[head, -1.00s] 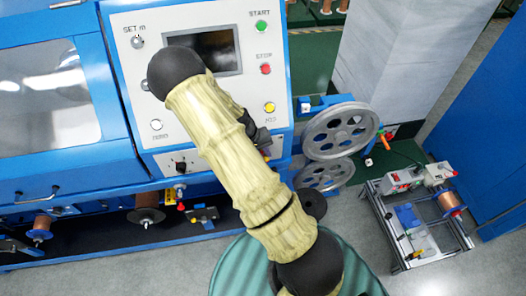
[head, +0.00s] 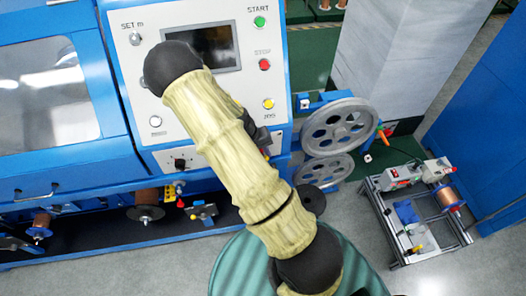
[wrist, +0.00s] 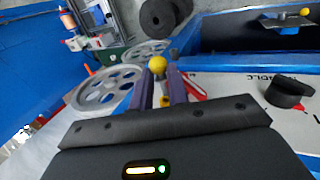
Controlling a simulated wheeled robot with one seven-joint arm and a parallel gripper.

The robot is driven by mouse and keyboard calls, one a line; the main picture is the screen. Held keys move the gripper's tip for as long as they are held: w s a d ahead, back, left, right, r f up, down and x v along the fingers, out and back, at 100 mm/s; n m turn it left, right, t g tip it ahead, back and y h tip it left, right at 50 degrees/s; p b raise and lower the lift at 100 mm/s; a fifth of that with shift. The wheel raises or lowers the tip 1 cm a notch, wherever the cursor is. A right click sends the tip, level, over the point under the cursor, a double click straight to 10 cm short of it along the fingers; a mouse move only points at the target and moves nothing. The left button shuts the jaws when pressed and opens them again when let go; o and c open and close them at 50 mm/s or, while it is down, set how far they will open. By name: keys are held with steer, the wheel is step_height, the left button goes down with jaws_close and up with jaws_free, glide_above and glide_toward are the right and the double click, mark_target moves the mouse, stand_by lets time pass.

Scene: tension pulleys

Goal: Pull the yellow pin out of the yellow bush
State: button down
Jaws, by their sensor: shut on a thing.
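In the wrist view, my gripper (wrist: 158,72) has its purple fingers closed around a round yellow knob, which I take to be the head of the yellow pin (wrist: 157,64). A small yellow-orange piece (wrist: 165,101) shows between the fingers nearer the palm; I cannot tell if it is part of the pin or the yellow bush. Whether the pin sits in the bush or is clear of it cannot be made out. In the head view my arm hides the gripper and the pin.
Two grey spoked pulleys (head: 340,126) stand at the right side of the blue machine (head: 110,75). The control panel (head: 140,60) is close behind my arm. A small bench with a copper spool (head: 448,198) stands at the right.

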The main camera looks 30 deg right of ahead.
steer(key=shift+s, duration=0.2)
steer(key=shift+s+a, duration=0.1)
steer(key=shift+s, duration=0.15)
stand_by(0.4)
steer(key=s, duration=0.2)
steer(key=s+a, duration=0.1)
steer(key=shift+s, duration=0.4)
stand_by(0.4)
